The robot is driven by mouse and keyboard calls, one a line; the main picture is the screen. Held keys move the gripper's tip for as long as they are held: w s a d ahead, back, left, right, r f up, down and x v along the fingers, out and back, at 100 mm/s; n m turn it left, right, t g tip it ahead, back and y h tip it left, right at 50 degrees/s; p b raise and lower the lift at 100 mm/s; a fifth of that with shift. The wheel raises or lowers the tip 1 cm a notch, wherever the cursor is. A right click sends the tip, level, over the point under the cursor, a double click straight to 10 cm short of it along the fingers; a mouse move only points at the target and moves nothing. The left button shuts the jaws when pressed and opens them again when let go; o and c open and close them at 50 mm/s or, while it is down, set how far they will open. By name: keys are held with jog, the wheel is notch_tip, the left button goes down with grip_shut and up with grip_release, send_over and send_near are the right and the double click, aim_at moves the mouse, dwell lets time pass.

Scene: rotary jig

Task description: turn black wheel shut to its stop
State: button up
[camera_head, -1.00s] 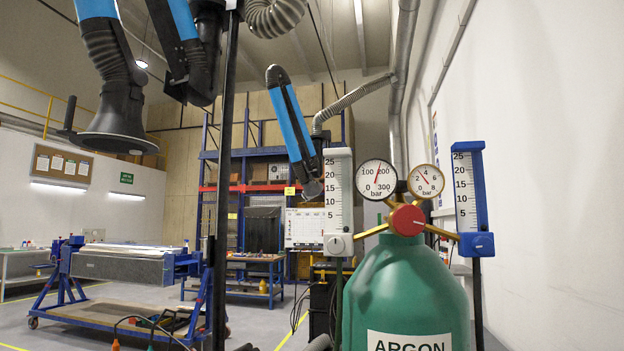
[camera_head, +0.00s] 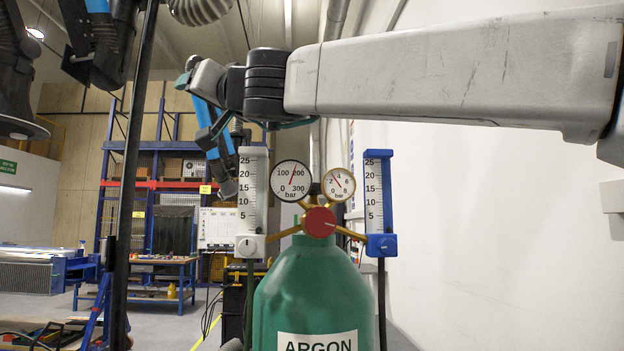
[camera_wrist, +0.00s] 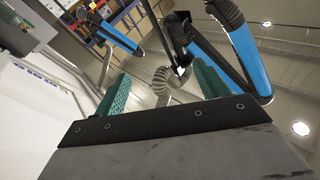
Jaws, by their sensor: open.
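A small dark part (camera_head: 315,188) shows between the two gauges, just above the red knob (camera_head: 319,222). It may be the black wheel, but the gauges and knob hide most of it and I cannot tell its turn. The green argon cylinder (camera_head: 312,285) stands upright below. My gripper (camera_wrist: 160,86) is open in the wrist view, its two teal fingers apart with nothing between them. It points toward the ceiling and ducts, and the cylinder is not in that view. In the head view my arm crosses above the gauges, clear of the cylinder fittings.
A white flowmeter (camera_head: 253,195) stands left of the left gauge (camera_head: 290,181), and a blue one (camera_head: 380,203) stands right of the right gauge (camera_head: 338,185). A dark upright post (camera_head: 126,200) is at left. A white wall is close on the right.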

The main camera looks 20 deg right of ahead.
jog(key=w+d+r+m+t+h, duration=0.1)
jog(key=w+d+r+m+h, duration=0.3)
jog(key=d+m+h, duration=0.5)
jog(key=m+g+h, duration=0.3)
jog(key=g+h, duration=0.4)
jog(key=g, duration=0.2)
send_over(314, 189)
jog(key=w+a, duration=0.2)
jog(key=a, duration=0.1)
notch_tip(314, 189, down, 7)
jog(key=s+f+n+g+y, duration=0.1)
jog(key=s+f+n+g, duration=0.1)
jog(key=s+f+g, duration=0.25)
jog(key=shift+y, duration=0.3)
jog(key=x, duration=0.7)
jog(key=shift+w+f, duration=0.2)
jog(key=shift+w, duration=0.05)
jog(key=c, duration=1)
jog(key=shift+o, duration=0.2)
jog(key=shift+m, duration=0.4)
